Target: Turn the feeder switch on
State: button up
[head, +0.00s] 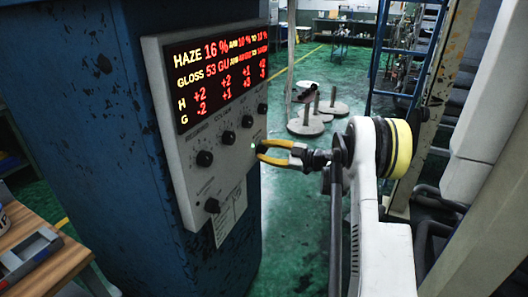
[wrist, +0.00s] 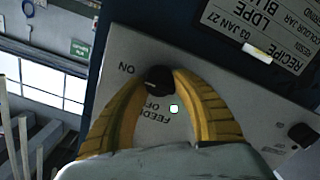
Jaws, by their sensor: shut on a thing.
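The feeder switch (wrist: 158,80) is a black knob on the light grey panel (head: 172,135). In the wrist view, ON is printed to its left and FEEDER OFF below it. My gripper (wrist: 160,76) has yellow fingers, shut on the knob from both sides. Which label the knob points to is not clear. In the head view, my gripper (head: 262,151) reaches the panel's right edge, and its fingers hide the switch.
A red display (head: 222,75) reads haze and gloss values. Several other black knobs (head: 204,158) sit below it, with one lower knob (head: 212,205). The panel is on a blue cabinet (head: 85,110). A wooden bench (head: 50,275) stands at left. Green floor (head: 297,220) is open beyond.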

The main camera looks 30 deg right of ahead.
jog(key=shift+r, duration=0.1)
jog(key=o, duration=1.2)
jog(key=v, duration=1.2)
